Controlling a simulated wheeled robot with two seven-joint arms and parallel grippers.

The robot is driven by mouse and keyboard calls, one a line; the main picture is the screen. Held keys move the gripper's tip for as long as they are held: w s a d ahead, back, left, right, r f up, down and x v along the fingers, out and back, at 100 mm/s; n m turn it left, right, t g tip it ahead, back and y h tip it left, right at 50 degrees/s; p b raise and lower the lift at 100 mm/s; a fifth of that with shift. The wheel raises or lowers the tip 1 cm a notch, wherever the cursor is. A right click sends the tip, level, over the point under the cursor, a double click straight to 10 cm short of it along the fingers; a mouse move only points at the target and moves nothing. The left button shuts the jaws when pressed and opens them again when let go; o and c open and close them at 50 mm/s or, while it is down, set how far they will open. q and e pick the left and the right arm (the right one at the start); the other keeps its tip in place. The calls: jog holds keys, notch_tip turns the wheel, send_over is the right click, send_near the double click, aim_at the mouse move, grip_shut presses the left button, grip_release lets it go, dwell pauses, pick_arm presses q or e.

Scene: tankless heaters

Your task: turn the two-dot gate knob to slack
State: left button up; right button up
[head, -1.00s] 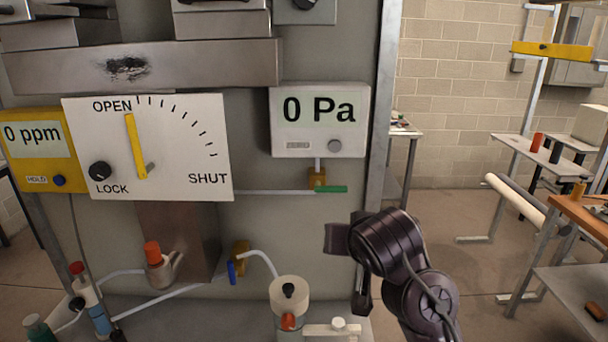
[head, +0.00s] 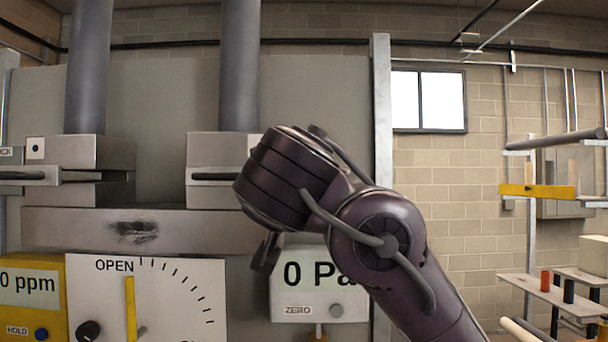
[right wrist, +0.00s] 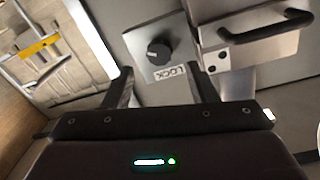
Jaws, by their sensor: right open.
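In the right wrist view a black round knob (right wrist: 158,52) sits on a grey plate with an upside-down LOCK label (right wrist: 171,74). My right gripper (right wrist: 162,88) is open and empty, its fingers reaching toward the plate on either side, apart from the knob. In the head view my right arm and gripper hide this knob. The right metal gate box (head: 212,150) is partly covered by my arm, and no dot marking shows on it. The left gate box (head: 100,152) has a plate with one dot (head: 36,147). My left gripper is not in view.
A dark bar handle (right wrist: 265,28) on a metal box is close beside the knob plate. Below the gates are a metal ledge (head: 60,228), a dial with a yellow pointer (head: 130,305) at OPEN, and a 0 Pa meter (head: 290,288). Grey flue pipes (head: 240,65) rise above.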

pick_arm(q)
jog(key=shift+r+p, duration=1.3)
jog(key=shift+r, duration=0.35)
pick_arm(e)
jog(key=w, duration=0.6)
jog(key=shift+d, duration=0.2)
jog(key=c, duration=1)
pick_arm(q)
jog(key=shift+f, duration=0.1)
pick_arm(e)
jog(key=shift+o, duration=0.2)
